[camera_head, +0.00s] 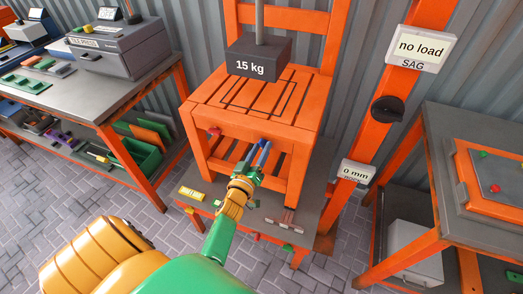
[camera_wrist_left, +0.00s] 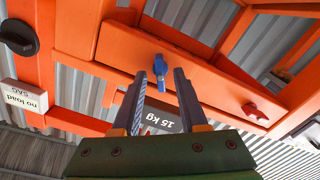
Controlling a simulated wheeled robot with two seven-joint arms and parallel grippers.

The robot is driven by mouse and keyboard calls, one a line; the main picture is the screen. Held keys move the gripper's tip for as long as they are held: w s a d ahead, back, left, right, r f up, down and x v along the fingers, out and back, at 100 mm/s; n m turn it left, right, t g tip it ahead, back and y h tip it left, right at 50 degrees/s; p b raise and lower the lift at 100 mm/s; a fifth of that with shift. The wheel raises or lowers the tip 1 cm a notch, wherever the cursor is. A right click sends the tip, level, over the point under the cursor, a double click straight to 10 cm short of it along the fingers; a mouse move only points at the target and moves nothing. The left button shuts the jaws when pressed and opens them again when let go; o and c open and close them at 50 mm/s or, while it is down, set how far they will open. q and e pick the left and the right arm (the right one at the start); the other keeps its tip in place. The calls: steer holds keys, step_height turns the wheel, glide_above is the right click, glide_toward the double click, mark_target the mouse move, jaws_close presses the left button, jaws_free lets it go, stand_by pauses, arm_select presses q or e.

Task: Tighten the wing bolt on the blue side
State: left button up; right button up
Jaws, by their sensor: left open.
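The orange chair (camera_head: 250,120) stands on a low table. The blue wing bolt (camera_wrist_left: 160,68) sits on the chair's front rail in the left wrist view. A red wing bolt (camera_wrist_left: 254,111) sits farther along the same rail; it also shows in the head view (camera_head: 214,131). My left gripper (camera_head: 259,148) is in front of the rail, its fingers pointing at it. In the left wrist view the gripper (camera_wrist_left: 161,73) is open, with the blue bolt between the fingertips, apart from both. Contact in depth is unclear. My right gripper is not in view.
A 15 kg weight (camera_head: 258,59) hangs above the seat. A "no load" sign (camera_head: 420,47) and a "0 mm" sign (camera_head: 357,173) are on the orange post (camera_head: 385,95). A workbench (camera_head: 85,94) stands left, another table (camera_head: 432,121) right.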

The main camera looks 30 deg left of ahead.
arm_select(q)
steer(key=shift+s, duration=0.1)
jaws_close()
